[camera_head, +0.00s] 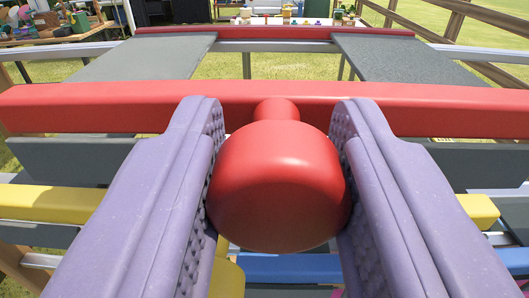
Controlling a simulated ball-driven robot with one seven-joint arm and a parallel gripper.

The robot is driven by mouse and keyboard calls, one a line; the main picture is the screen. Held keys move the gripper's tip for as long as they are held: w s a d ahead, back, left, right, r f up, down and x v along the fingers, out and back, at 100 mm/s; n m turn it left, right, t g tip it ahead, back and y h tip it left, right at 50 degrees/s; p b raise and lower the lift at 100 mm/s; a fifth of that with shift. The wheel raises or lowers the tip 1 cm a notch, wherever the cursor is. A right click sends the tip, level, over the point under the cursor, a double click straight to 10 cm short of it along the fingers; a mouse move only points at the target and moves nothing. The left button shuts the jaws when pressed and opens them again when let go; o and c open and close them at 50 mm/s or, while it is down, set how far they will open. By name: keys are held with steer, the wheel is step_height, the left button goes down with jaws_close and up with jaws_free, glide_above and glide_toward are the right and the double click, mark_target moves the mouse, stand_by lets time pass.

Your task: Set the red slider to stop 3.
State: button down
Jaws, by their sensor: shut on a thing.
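The red slider is a long red bar (420,105) running across the whole view, with a round red knob (278,188) on a short neck at its middle. My gripper (278,195) has two purple fingers with studded pads. They are shut on the red knob, one finger on its left side and one on its right. Behind the bar, two dark grey panels slope away to a thinner red bar (275,33) at the far end. No stop numbers or marks are readable, so the slider's stop cannot be told.
A yellow bar (52,203) and a blue bar (290,268) lie lower down, under the red bar and partly hidden by my fingers. Grass shows beyond the frame. A wooden fence (455,25) stands at back right, and cluttered tables stand at the back.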

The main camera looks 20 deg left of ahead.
steer(key=shift+w+d, duration=0.2)
steer(key=shift+d, duration=0.4)
steer(key=c, duration=0.7)
jaws_free()
steer(key=shift+s, duration=0.1)
steer(key=p+v, duration=0.1)
steer(key=v, duration=0.6)
steer(key=shift+s+d, duration=0.1)
steer(key=shift+s, duration=0.2)
